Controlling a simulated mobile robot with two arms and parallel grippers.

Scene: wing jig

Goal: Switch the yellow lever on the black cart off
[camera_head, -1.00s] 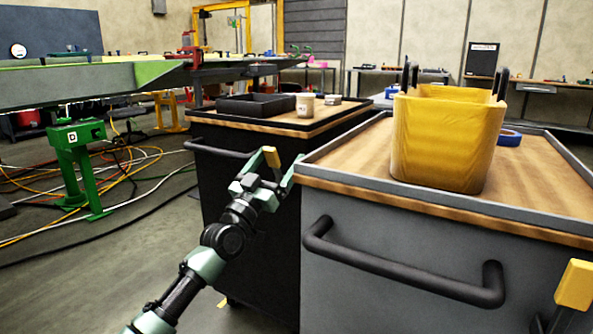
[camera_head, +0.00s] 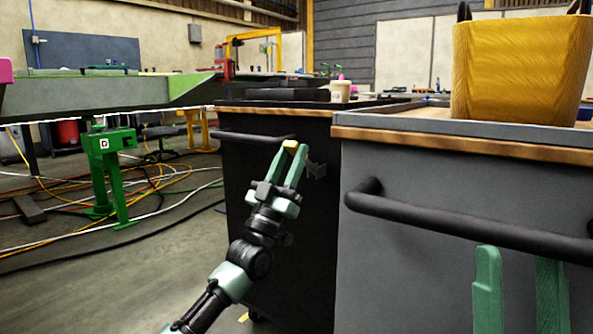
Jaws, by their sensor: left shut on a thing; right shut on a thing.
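The black cart (camera_head: 240,190) stands in the middle, with a dark handle bar on its front.
The grey cart (camera_head: 400,270) stands close on the right, its black handle (camera_head: 460,222) sticking out. A yellow bin (camera_head: 520,70) is on top. A white cup (camera_head: 340,92) and black trays are on the black cart. Cables and a green stand (camera_head: 112,165) are at left.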

